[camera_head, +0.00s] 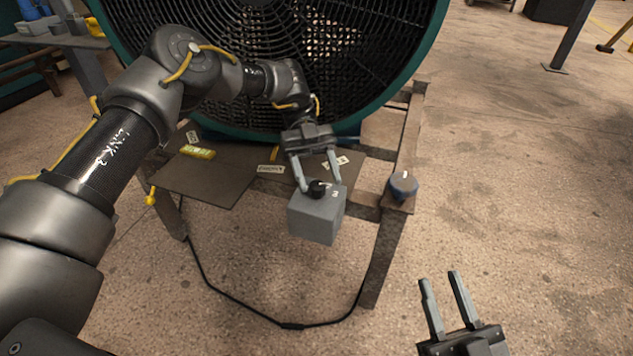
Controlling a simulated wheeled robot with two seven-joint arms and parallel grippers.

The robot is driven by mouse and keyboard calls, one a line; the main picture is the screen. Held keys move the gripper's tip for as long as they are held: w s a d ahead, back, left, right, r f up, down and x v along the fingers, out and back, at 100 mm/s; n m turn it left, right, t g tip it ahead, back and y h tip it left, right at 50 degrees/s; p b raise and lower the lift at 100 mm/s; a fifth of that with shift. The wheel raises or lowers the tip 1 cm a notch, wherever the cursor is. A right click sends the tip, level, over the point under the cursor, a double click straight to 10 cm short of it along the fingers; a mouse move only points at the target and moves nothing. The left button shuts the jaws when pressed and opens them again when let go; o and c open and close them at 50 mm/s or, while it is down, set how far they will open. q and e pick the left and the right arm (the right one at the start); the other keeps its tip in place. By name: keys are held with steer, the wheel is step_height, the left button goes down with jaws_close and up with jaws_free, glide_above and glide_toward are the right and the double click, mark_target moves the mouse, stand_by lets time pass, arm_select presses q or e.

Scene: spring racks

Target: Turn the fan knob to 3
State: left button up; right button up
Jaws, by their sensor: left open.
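The fan (290,50) is large, with a teal rim and black grille, and stands at the top centre of the head view. A grey control box (317,218) sits below it at the front of the frame. The black fan knob (317,188) is on top of the box, with small white marks beside it; its setting is too small to read. My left gripper (317,184) is open, its two fingers on either side of the knob. I cannot tell whether they touch it. My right gripper (440,282) is open and empty at the lower right, well away from the box.
A metal frame (385,250) carries the box. A blue round object (403,184) is on its right corner. A yellow item (198,152) and paper tags (270,169) lie on the brown panel (205,182). A black cable (290,325) hangs below.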

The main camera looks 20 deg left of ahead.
arm_select(q)
steer(key=s+d+r+p, duration=0.2)
steer(key=s+r, duration=0.6)
steer(key=s, duration=0.4)
steer(key=shift+s+d+r+p, duration=0.3)
steer(key=shift+d+r+p, duration=0.1)
steer(key=shift+d, duration=0.2)
arm_select(e)
steer(key=w+d+f+m+g+h, duration=0.1)
steer(key=d+f+g+h, duration=0.2)
steer(key=f, duration=0.6)
steer(key=shift+d+f+m+g+h, duration=0.2)
steer(key=shift+m+g+h, duration=0.1)
steer(key=shift+g+h, duration=1)
steer(key=shift+w, duration=0.1)
steer(key=shift+a, duration=0.1)
